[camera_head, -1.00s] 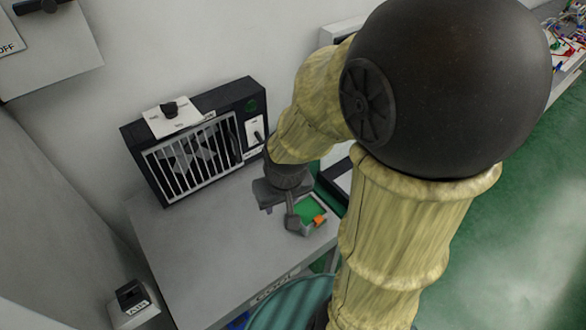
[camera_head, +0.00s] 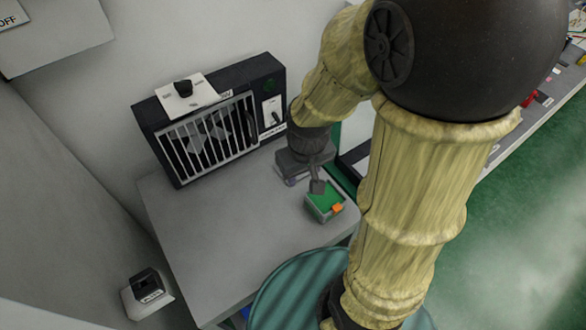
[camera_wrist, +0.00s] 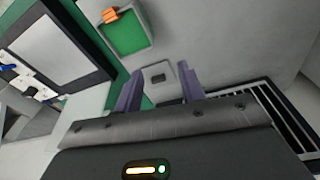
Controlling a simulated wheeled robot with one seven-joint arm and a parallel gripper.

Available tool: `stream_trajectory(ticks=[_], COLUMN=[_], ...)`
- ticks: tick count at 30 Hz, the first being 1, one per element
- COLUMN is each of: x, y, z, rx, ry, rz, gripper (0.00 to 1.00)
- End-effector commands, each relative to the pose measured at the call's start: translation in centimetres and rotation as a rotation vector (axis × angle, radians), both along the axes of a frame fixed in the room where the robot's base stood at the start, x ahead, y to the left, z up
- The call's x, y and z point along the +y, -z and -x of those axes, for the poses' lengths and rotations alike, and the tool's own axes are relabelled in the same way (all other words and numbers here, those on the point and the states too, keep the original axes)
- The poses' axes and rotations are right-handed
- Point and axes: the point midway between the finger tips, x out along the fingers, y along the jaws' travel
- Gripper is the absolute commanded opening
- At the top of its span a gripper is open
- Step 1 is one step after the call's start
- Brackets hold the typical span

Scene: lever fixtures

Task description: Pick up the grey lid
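A pale grey piece with a dark slot, which looks like the grey lid (camera_wrist: 158,76), sits between my gripper's fingers in the wrist view. My gripper (camera_wrist: 160,68) has its two purple fingers apart, one on each side of this piece and very near its edges. I cannot tell whether they press on it. The piece's lower part is hidden behind the gripper body. In the head view my gripper (camera_head: 305,184) is low over the table, just behind a small green-bottomed box (camera_head: 323,213). I cannot make out the lid clearly there.
An orange block (camera_head: 337,208) is at the box's rim. A black barred fixture (camera_head: 208,130) with a knob stands at the table's back left. The grey table (camera_head: 225,240) is clear at front left. A small switch unit (camera_head: 147,292) is at lower left, and a round teal surface (camera_head: 290,290) is in front.

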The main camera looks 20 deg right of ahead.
Motion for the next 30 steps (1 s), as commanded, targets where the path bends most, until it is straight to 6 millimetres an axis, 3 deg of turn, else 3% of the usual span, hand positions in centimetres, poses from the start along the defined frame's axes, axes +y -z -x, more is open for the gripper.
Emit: stream_trajectory(ticks=[6,15,22,30], x=[2.7,5.5,8.8,13.6], y=[4.1,8.4,9.8,9.3], z=[-1.4,-3.7,-6.3,-8.5], rx=[0.194,0.464,0.655,0.799], ry=[-0.367,-0.870,-1.201,-1.413], rz=[0.150,0.477,0.823,1.194], gripper=[0.40,0.40,0.40,0.40])
